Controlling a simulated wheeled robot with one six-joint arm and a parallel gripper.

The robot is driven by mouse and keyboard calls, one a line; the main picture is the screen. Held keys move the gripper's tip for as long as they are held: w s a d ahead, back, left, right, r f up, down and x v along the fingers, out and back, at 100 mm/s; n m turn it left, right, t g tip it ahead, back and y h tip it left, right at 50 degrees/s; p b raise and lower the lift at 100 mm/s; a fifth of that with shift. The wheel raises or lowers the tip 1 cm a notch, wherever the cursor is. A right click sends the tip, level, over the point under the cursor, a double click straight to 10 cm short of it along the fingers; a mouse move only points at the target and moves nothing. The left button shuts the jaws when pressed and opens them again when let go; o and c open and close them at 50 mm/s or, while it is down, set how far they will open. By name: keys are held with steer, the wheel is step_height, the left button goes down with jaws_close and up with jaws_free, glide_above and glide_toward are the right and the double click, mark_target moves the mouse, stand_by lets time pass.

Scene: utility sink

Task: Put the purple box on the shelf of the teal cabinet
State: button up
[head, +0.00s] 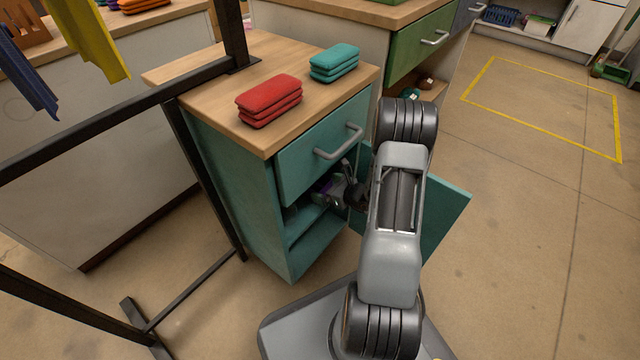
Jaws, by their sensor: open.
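The teal cabinet (222,185) stands in the middle of the head view, its drawer shut above an open compartment. Its door (446,208) is swung open to the right. A shelf (306,226) shows inside the compartment. My gripper (330,196) reaches into the opening, below the drawer, and its jaws are open. A small part of the purple box (323,187) shows at the gripper, inside the cabinet. The rest of the box is hidden by the gripper and the drawer front. I cannot tell whether the box touches the shelf or the fingers.
Folded red cloths (270,100) and teal cloths (335,62) lie on the cabinet top. A black metal rack (185,165) with hanging cloths stands close on the left. A green-drawered counter (420,45) stands behind. Open floor with a yellow outline (547,128) lies at right.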

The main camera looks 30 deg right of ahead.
steer(key=p+v, duration=0.2)
steer(key=v, duration=0.6)
steer(key=shift+p, duration=0.4)
steer(key=shift+s, duration=0.15)
